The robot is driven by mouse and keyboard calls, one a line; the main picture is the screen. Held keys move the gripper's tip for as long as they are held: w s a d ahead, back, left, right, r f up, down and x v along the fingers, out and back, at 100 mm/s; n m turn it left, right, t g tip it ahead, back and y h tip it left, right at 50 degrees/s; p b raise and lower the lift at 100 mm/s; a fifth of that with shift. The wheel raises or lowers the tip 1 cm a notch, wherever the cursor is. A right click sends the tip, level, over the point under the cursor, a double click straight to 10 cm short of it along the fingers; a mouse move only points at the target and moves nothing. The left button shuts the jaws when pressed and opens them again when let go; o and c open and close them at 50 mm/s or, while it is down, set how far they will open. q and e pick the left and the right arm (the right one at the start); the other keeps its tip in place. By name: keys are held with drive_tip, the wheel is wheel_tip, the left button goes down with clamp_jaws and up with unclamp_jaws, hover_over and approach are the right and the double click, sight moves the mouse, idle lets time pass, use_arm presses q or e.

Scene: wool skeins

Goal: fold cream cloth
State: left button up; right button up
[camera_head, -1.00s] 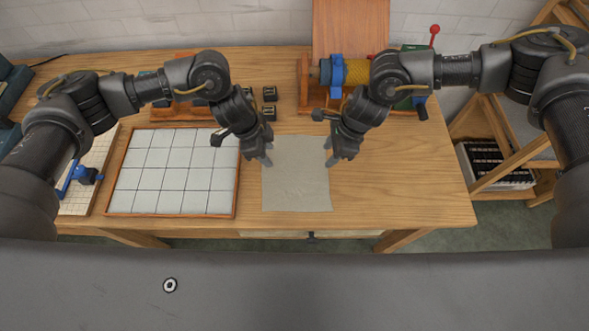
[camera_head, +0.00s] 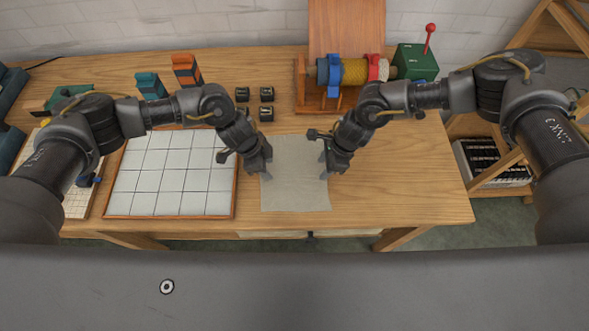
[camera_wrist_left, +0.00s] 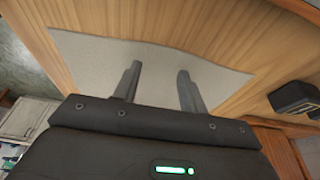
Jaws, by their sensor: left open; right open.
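The cream cloth (camera_head: 295,190) lies flat on the wooden table, a little right of the tiled tray, and looks pale grey. It also shows in the left wrist view (camera_wrist_left: 155,62), spread below the fingers. My left gripper (camera_head: 268,172) is over the cloth's left edge, with its two fingers apart and nothing between them. In the left wrist view its fingertips (camera_wrist_left: 160,72) point at the cloth. My right gripper (camera_head: 327,170) is at the cloth's right edge, open. Whether either gripper touches the cloth cannot be told.
A tray of white squares (camera_head: 236,190) lies to the left. Small black blocks (camera_head: 266,94), blue and orange items (camera_head: 186,70) and a winding device (camera_head: 355,72) with a green box (camera_head: 415,62) stand at the back. The table's right part (camera_head: 400,185) is clear.

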use_arm(q)
drive_tip(key=shift+f, duration=0.15)
use_arm(e)
drive_tip(key=shift+f, duration=0.2)
use_arm(q)
drive_tip(key=shift+c, duration=0.5)
use_arm(e)
drive_tip(key=shift+c, duration=0.5)
use_arm(q)
clamp_jaws()
use_arm(e)
clamp_jaws()
drive_tip(key=shift+r, duration=0.15)
